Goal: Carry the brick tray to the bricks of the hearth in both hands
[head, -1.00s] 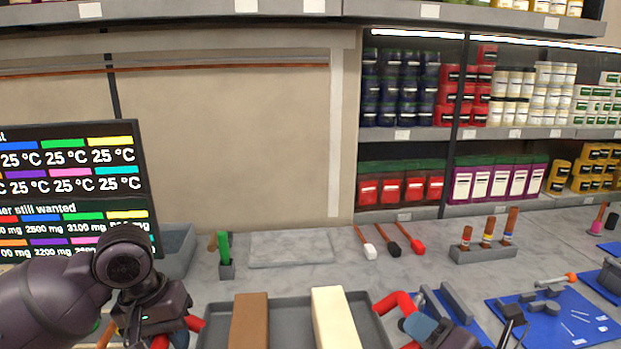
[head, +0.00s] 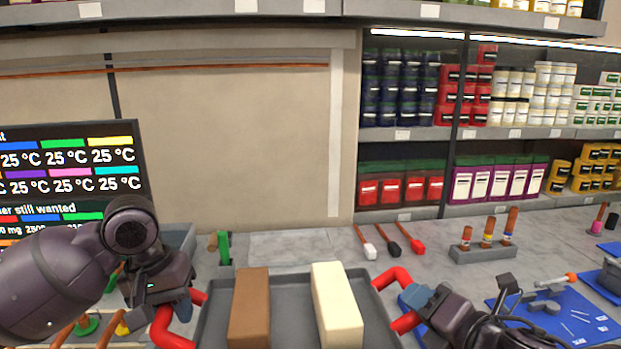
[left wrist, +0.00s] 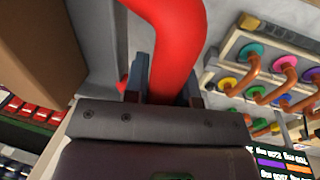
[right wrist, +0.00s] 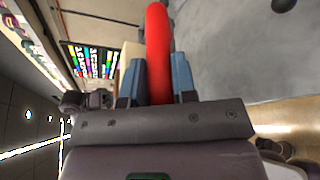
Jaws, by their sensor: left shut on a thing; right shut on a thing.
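The grey brick tray (head: 289,280) is at the bottom centre of the head view, with a brown brick (head: 250,306) and a cream brick (head: 337,306) lying apart in it. A red handle stands out at each side. My left gripper (head: 184,306) is shut on the left red handle (head: 172,331), which fills the space between the fingers in the left wrist view (left wrist: 170,50). My right gripper (head: 411,300) is shut on the right red handle (head: 392,277), also between the fingers in the right wrist view (right wrist: 157,50). The tray's near edge is cut off below.
Behind the tray is a grey stone counter with a pale slab (head: 290,246), a green-handled tool in a holder (head: 225,250) and several brushes (head: 392,240). Blue mats with small parts (head: 560,312) lie at right. A dark screen (head: 70,180) stands at left.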

